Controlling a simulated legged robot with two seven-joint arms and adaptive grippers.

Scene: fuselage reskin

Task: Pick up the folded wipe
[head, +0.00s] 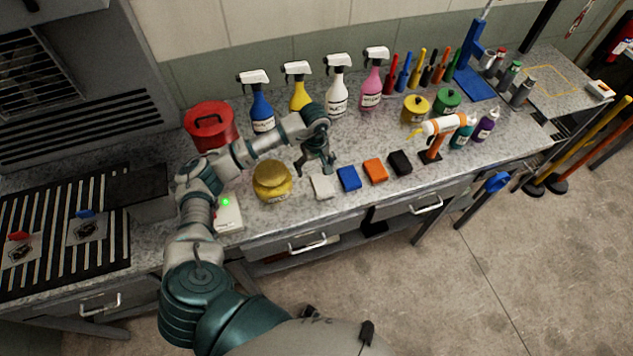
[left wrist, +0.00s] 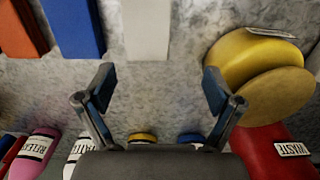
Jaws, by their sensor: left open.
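A small white folded pad, which looks like the folded wipe (head: 323,186), lies flat near the bench's front edge. It sits between a yellow jar and a blue block. In the left wrist view the wipe (left wrist: 147,30) is at the top centre, ahead of the fingertips. My left gripper (head: 316,170) is open and empty, just behind the wipe and apart from it. In the left wrist view both fingers of the left gripper (left wrist: 158,82) are spread with bare bench between them. My right gripper is not in view.
A yellow jar (head: 272,182) stands close to the left of the wipe. Blue (head: 349,178), orange (head: 375,171) and black (head: 400,162) blocks lie in a row to its right. Several spray bottles stand behind, with a red can (head: 210,127) at back left.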

